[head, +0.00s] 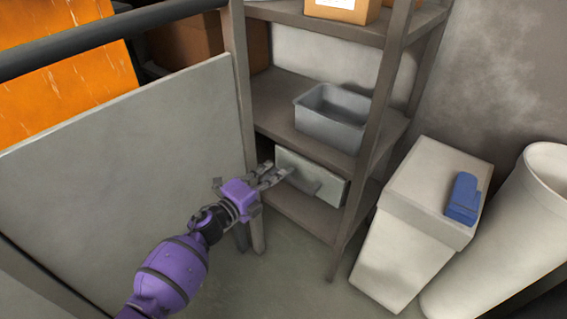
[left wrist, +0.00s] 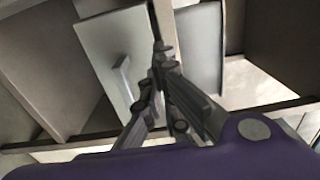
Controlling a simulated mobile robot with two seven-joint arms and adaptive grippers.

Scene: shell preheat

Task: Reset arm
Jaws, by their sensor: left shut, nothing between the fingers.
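My left arm comes in from the lower left of the head view. Its purple left gripper (head: 275,171) is in front of the shelf unit, by a grey box-like front with a handle (head: 328,190) on a low shelf. In the left wrist view the left gripper's fingers (left wrist: 161,62) are together and hold nothing. The same grey front with its bar handle (left wrist: 104,48) shows just beyond the fingers there. I cannot tell whether the fingers touch it. My right gripper does not show in either view.
A metal shelf unit (head: 374,120) holds a grey bin (head: 330,125) and a cardboard box (head: 343,10). A white bin (head: 403,245) with a blue glove-like item (head: 463,198) on its lid stands right, beside a white cylinder (head: 515,230). A grey panel (head: 120,150) stands at left.

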